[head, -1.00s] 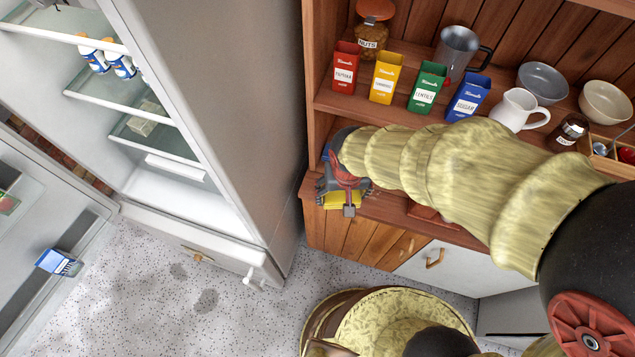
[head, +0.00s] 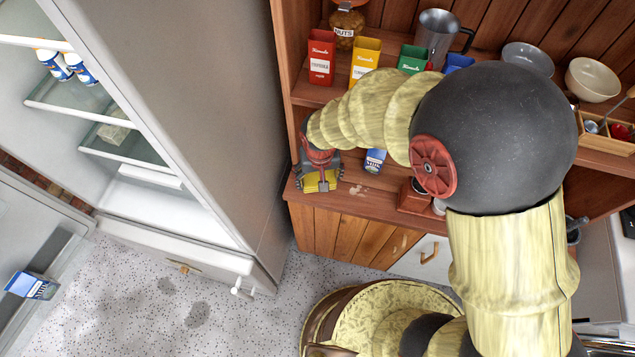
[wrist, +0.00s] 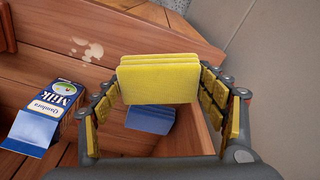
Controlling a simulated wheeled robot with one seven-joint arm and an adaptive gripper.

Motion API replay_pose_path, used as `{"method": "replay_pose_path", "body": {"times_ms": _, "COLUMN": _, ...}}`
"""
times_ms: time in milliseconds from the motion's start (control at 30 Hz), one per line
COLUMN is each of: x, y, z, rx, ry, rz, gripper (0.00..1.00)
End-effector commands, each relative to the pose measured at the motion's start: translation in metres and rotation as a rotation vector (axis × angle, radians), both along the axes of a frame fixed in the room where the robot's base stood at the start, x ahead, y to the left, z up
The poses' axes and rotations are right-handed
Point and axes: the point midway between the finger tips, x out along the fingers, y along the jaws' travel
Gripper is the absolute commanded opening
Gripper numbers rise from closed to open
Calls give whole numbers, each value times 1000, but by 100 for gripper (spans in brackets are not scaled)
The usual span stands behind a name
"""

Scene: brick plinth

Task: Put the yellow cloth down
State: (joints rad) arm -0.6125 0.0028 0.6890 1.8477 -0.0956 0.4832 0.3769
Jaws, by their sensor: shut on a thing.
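The yellow cloth (wrist: 158,80) is a folded, layered pad between the fingers of my gripper (wrist: 160,92) in the wrist view. My gripper is shut on it. In the head view my gripper (head: 319,170) and the yellow cloth (head: 313,186) are at the left end of the wooden counter (head: 345,208), near its front edge. The cloth's lower part overlaps a blue folded piece (wrist: 150,120) behind it in the wrist view. I cannot tell whether the cloth touches the counter or the blue piece.
A milk carton (wrist: 43,118) is on the counter left of my gripper in the wrist view. Pale spots (wrist: 87,48) mark the wood. A red-brown box (head: 415,197) is further right. The fridge (head: 190,110) stands open at the left. Boxes and bowls fill the shelf above.

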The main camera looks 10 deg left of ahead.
Motion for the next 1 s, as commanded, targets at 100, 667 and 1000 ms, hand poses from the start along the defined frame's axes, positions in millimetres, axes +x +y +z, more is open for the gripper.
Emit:
{"method": "replay_pose_path", "body": {"times_ms": 100, "x": 6, "y": 3, "z": -7, "rx": 0, "ry": -1, "rz": 0, "gripper": 52}}
{"method": "replay_pose_path", "body": {"times_ms": 667, "x": 14, "y": 6, "z": -47, "rx": 2, "ry": -2, "rz": -1, "gripper": 52}}
{"method": "replay_pose_path", "body": {"times_ms": 1000, "x": 14, "y": 6, "z": -50, "rx": 0, "ry": -1, "rz": 0, "gripper": 78}}
